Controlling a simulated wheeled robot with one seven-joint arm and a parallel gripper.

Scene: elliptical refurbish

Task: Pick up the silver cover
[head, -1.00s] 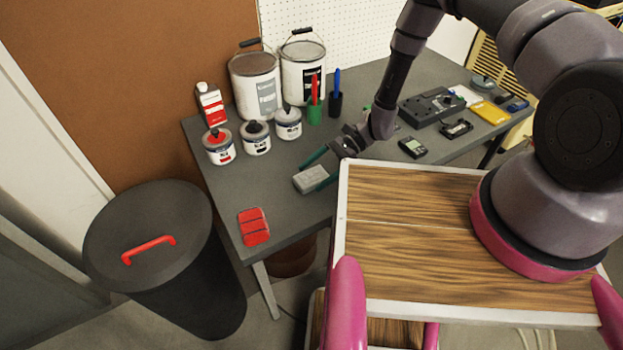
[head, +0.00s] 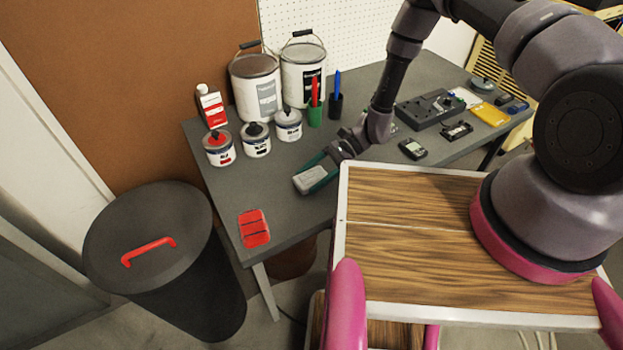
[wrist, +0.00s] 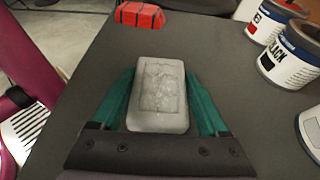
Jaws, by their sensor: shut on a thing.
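The silver cover (head: 309,180) is a small grey rounded block on the dark table, left of my arm in the head view. In the wrist view the silver cover (wrist: 158,92) lies lengthwise between the green fingers, with a worn pattern on its top face. My gripper (head: 313,171) has its two green fingers along the cover's sides and is shut on it. The gripper also shows in the wrist view (wrist: 160,100). The cover appears to be at or very near the table top; I cannot tell if there is a gap under it.
A red ridged block (head: 254,228) lies near the table's front left corner. Paint tins (head: 256,139) and large buckets (head: 255,85) stand behind. Pen cups (head: 315,112) and a black device (head: 431,109) stand farther right. The grey table (head: 290,213) is bare around the cover.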

